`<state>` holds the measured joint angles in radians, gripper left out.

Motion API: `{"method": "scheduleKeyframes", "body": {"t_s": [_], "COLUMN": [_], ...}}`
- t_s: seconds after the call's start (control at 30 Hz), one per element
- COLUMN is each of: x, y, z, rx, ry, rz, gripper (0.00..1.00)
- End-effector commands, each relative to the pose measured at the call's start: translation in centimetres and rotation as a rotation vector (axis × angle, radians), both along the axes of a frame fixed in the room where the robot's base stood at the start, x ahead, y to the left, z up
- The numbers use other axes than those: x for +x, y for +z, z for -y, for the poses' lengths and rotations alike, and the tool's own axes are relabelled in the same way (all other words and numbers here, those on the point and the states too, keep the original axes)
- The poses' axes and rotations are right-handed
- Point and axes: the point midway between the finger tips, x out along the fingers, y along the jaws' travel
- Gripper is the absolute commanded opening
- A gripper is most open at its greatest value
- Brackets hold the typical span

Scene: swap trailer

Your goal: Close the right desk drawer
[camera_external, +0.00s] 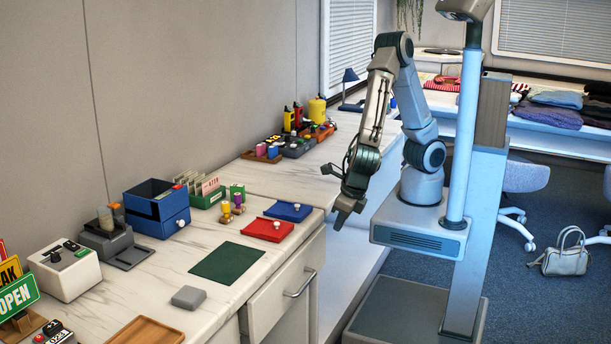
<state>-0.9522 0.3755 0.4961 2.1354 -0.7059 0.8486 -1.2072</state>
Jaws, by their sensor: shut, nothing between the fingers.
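The desk drawer (272,303) is a pale front with a metal bar handle (301,284), below the front edge of the marble-topped desk (160,285). Its front appears to stand out a little from the desk body; how far is hard to tell from this angle. My gripper (341,222) is shut and empty. It points down in front of the desk's right end, above and to the right of the handle and apart from it. The drawer's inside is not visible.
The desk top holds a green mat (228,263), a grey block (188,297), a red tray (267,229), a blue tray (288,211) and a blue box (157,207). A second counter (290,178) continues behind. A handbag (566,258) lies on the floor at right.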

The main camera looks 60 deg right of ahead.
Motion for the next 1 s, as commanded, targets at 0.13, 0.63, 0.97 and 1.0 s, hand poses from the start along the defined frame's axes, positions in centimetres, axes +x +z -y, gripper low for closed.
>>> {"method": "scheduleKeyframes", "body": {"t_s": [0.13, 0.63, 0.97, 1.0], "x": [-1.0, -4.8, -8.3, -8.3], "y": [-5.3, -10.8, -10.1, -10.0], "z": [0.8, -1.2, -2.7, -2.7], "rx": [-0.114, -0.101, 0.07, 0.075], "ry": [0.015, 0.046, 0.057, 0.055], "rz": [0.16, 0.955, 1.239, 1.247], "gripper": [0.0, 0.0, 0.0, 0.0]}}
